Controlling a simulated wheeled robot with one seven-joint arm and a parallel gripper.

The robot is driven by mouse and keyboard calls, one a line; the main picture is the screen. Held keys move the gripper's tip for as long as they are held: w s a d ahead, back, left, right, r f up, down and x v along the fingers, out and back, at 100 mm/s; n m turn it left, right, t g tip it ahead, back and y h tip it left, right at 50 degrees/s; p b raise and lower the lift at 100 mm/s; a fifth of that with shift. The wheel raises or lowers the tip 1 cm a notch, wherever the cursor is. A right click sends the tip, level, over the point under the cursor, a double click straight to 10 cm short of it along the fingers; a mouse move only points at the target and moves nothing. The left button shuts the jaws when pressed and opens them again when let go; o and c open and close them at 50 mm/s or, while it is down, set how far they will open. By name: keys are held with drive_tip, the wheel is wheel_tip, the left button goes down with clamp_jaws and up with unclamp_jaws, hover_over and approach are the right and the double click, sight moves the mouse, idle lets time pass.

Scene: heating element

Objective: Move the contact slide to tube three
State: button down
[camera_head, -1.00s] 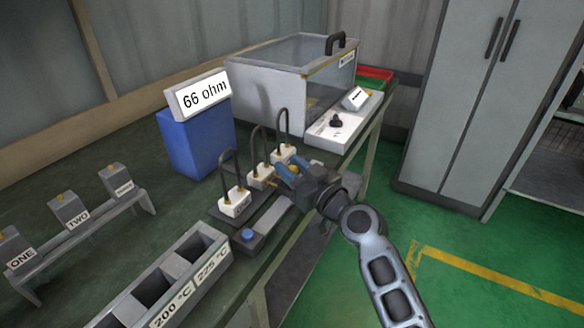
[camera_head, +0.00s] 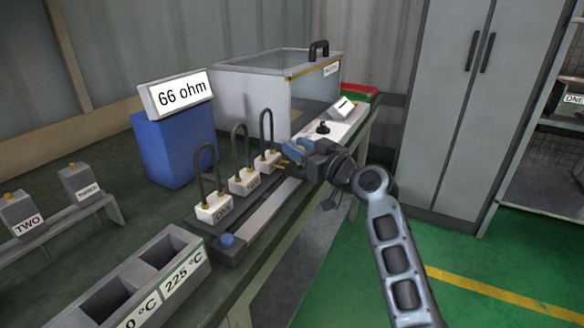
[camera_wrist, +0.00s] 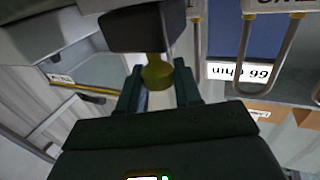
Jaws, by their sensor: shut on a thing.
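Three U-shaped heating tubes stand in white blocks on a dark rail base: tube one (camera_head: 214,209), tube two (camera_head: 245,183) and the third tube (camera_head: 269,160) at the far end. My gripper (camera_head: 290,157) is beside the third tube's block, on its right. In the wrist view my gripper (camera_wrist: 158,82) is shut on a yellow knob (camera_wrist: 157,70) below a dark block, which appears to be the contact slide (camera_wrist: 142,28). In the head view the slide is mostly hidden by the gripper; brass tips (camera_head: 281,163) show near the third block.
The meter display (camera_head: 180,92) reads 66 ohm on a blue box (camera_head: 178,145). A clear-lidded case (camera_head: 280,85) stands behind. Labelled compartments (camera_head: 185,275) and a sample stand (camera_head: 75,215) are at front left.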

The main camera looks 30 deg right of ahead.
drive_tip(key=shift+w+d, duration=0.1)
drive_tip(key=shift+d, duration=0.1)
drive_tip(key=c, duration=0.8)
unclamp_jaws()
drive_tip(key=shift+d, duration=0.1)
drive_tip(key=shift+c, duration=0.2)
drive_tip(key=v, duration=0.7)
drive_tip(key=shift+s, duration=0.35)
